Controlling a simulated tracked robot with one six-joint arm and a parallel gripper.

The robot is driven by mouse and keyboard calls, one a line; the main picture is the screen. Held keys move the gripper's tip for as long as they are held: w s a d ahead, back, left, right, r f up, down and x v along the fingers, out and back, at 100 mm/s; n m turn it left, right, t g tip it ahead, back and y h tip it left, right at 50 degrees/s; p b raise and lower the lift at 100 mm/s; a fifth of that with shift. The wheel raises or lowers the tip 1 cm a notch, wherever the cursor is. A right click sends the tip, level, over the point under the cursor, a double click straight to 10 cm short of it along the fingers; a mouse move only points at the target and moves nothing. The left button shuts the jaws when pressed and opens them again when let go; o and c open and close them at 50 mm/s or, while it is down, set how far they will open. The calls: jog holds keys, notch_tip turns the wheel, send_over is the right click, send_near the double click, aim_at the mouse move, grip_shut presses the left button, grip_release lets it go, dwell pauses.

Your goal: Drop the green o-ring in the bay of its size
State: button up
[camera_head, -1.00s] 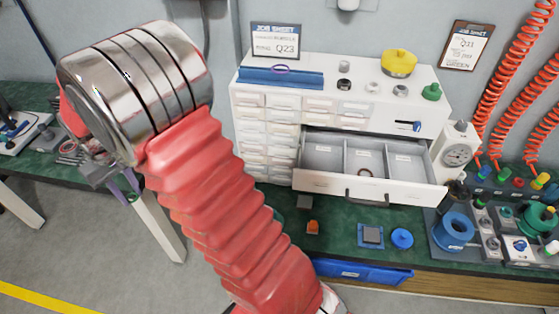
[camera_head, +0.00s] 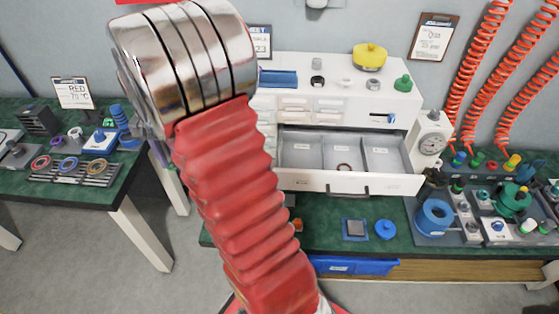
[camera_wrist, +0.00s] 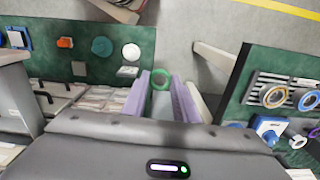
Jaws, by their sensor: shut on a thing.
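In the wrist view my gripper (camera_wrist: 161,92) has its purple fingers closed on the green o-ring (camera_wrist: 160,79), which shows between the fingertips. In the head view the gripper is mostly hidden behind my arm. The open drawer (camera_head: 346,183) of the white cabinet has three bays: left (camera_head: 301,156), middle (camera_head: 335,155) and right (camera_head: 383,162). A dark brown ring (camera_head: 343,167) lies in the middle bay. Small labels are on the bays, too small to read. The held ring is away from the drawer, over the gap beside the left table.
On the cabinet top (camera_head: 330,88) stand several small parts and a yellow knob (camera_head: 369,57). A gauge (camera_head: 430,143) stands close right of the drawer.

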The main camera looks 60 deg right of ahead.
jog(key=s+d+r+m, duration=0.3)
jog(key=s+d+m, duration=0.8)
jog(key=s+m, duration=0.2)
jog(key=s+d+r+m, duration=0.3)
jog(key=s+d+m, duration=0.9)
jog(key=s, duration=0.4)
jog(key=shift+s+m, duration=0.35)
jog(key=shift+m, duration=0.45)
jog(key=shift+f, duration=0.15)
jog(key=shift+f, duration=3)
jog(key=shift+f, duration=0.1)
jog(key=shift+f, duration=1.75)
jog(key=shift+a+f, duration=0.1)
jog(key=shift+f, duration=0.55)
